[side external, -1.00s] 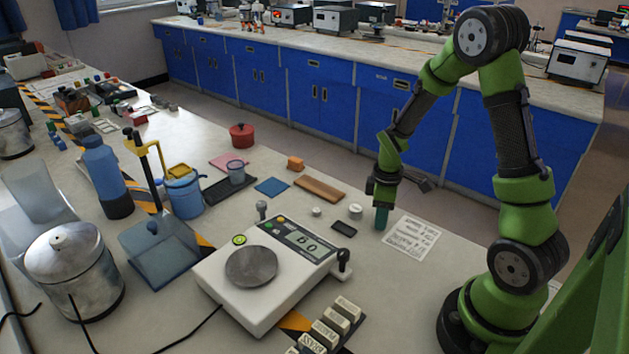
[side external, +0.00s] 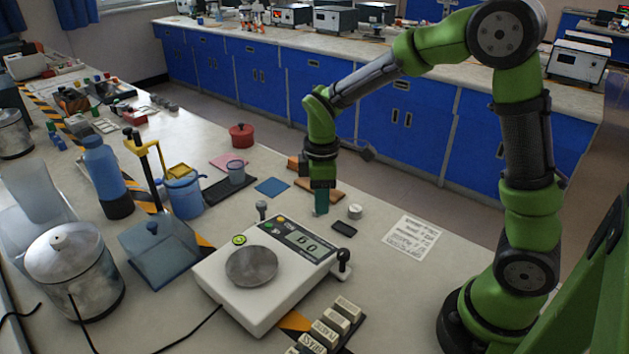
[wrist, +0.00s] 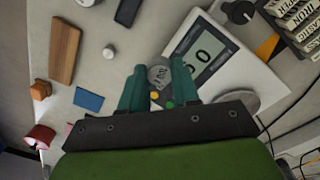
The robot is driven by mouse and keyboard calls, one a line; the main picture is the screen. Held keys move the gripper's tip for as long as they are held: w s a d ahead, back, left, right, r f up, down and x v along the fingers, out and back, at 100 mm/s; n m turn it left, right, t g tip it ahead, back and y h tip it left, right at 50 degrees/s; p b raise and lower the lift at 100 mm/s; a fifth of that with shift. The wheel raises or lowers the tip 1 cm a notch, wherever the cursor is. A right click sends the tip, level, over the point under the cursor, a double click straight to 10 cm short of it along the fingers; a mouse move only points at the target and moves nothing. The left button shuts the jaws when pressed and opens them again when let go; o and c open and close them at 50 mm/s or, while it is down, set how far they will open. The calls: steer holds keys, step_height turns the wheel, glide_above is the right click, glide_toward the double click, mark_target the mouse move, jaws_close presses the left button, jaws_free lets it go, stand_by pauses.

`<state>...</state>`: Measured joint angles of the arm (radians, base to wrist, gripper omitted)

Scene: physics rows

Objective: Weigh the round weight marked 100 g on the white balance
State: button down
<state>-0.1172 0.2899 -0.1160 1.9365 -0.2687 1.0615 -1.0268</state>
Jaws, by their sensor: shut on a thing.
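My gripper (side external: 321,208) hangs over the bench behind the white balance, pointing down. In the wrist view its teal fingers (wrist: 157,82) are shut on a round grey weight (wrist: 158,74) with "100" on its face. The side view does not show this weight clearly; the fingers cover it. The white balance (side external: 228,294) stands on the bench with a bare round metal pan (side external: 251,267). Its display (side external: 304,243) appears to read zero, and it also shows in the wrist view (wrist: 205,53).
Another round weight (side external: 355,212) and a black block (side external: 344,229) stand near the gripper. A small knob stands at the balance's back corner (side external: 262,208). Labelled blocks (side external: 331,328) lie in front. A printed sheet (side external: 411,238) lies right.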

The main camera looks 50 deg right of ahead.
steer(key=a, duration=0.4)
steer(key=w+a+r, duration=0.1)
steer(key=a, duration=0.3)
steer(key=w+a, duration=0.1)
steer(key=a, duration=0.4)
steer(key=shift+r, duration=0.35)
steer(key=m, duration=0.2)
glide_toward(252, 263)
steer(key=shift+m, duration=0.5)
steer(key=shift+f, duration=2.95)
steer(key=shift+f, duration=0.4)
steer(key=shift+c, duration=2.2)
jaws_free()
